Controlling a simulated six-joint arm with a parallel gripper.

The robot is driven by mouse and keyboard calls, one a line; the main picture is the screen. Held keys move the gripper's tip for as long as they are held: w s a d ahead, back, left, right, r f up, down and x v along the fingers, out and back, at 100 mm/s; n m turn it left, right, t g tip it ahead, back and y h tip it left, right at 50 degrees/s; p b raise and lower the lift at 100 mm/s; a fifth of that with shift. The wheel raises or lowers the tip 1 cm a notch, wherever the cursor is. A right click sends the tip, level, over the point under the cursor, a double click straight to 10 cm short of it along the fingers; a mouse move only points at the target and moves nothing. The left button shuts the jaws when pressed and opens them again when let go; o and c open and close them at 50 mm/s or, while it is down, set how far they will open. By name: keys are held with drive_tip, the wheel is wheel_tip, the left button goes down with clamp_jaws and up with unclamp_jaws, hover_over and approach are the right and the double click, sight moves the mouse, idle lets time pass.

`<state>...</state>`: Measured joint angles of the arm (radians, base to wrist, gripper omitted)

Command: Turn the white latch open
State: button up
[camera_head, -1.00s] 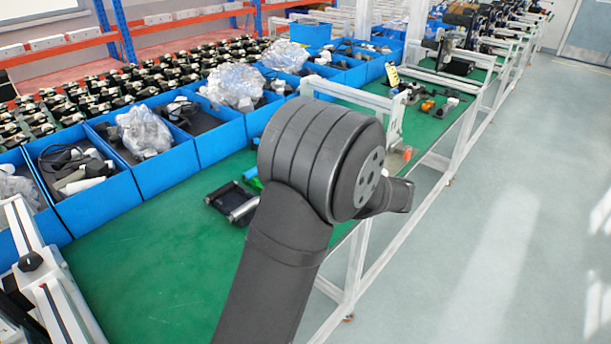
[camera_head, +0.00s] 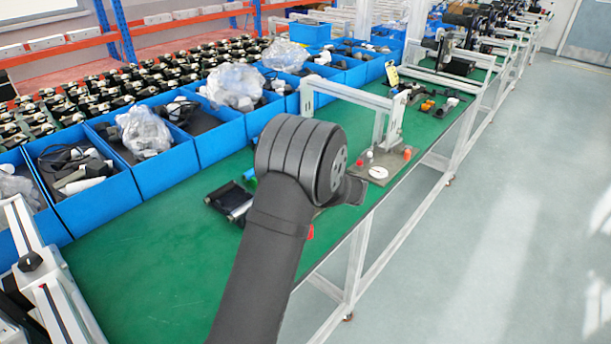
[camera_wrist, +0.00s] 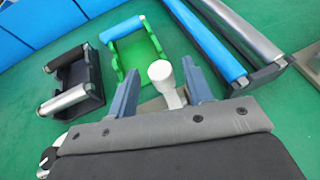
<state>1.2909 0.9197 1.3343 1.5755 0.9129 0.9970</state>
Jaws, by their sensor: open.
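In the wrist view, the white latch (camera_wrist: 160,72) shows as a round knob on a short pale stem. My gripper (camera_wrist: 160,67) is open, with one blue-grey finger on each side of the latch. Gaps show between the knob and both fingers. The lower part of the stem runs toward the gripper body, and its base is hidden. In the head view, my arm hides the gripper and the latch between its fingers.
A green bracket (camera_wrist: 152,36) with a roller and a black roller frame (camera_wrist: 86,75) lie left of the latch. A long blue roller (camera_wrist: 207,42) lies to the right. In the head view, a fixture plate (camera_head: 372,181) stands beyond my arm, and blue bins (camera_head: 116,198) line the left.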

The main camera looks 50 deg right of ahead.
drive_tip(key=shift+x, duration=1.05)
drive_tip(key=c, duration=1)
